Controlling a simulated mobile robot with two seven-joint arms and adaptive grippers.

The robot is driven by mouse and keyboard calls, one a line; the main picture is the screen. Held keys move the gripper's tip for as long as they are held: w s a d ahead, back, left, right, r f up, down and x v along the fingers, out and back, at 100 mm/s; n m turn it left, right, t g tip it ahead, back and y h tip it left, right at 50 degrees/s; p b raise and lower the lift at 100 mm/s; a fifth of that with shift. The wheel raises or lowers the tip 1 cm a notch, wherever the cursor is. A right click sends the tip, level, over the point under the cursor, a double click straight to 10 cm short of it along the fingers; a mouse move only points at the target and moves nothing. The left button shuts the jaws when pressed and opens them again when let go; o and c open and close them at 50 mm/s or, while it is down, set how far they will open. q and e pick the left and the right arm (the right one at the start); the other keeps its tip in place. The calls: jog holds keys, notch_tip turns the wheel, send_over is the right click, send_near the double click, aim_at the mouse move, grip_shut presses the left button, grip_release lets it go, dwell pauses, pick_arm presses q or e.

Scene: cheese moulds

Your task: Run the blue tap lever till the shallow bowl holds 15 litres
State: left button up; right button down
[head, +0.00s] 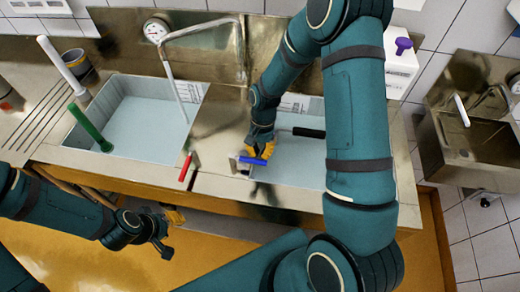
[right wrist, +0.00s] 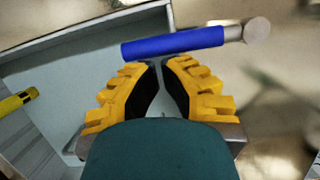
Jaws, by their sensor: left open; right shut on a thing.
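The blue tap lever (head: 253,160) is at the front edge of the steel sink unit, between the two bowls. In the right wrist view the blue lever (right wrist: 175,43) lies across the fingertips. My right gripper (head: 258,148) is shut on it; its yellow fingers (right wrist: 162,66) also show there. The left bowl (head: 145,112) and right bowl (head: 300,160) have pale blue insides; which is shallower I cannot tell. Marked scales show at their backs, too small to read. My left gripper (head: 168,228) is open and empty, below the front of the unit.
A red lever (head: 186,166) is left of the blue one. The bent tap spout (head: 200,28) ends over the left bowl. A black-handled tool (head: 308,132) lies over the right bowl. A dial (head: 156,30) is behind.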

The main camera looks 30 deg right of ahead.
jog(key=shift+s+a+f+m, duration=0.1)
jog(key=shift+s+a+m, duration=0.2)
jog(key=shift+s+m, duration=0.25)
jog(key=v, duration=1.2)
jog(key=shift+d, duration=0.15)
jog(key=shift+s, duration=0.15)
dwell(6.0)
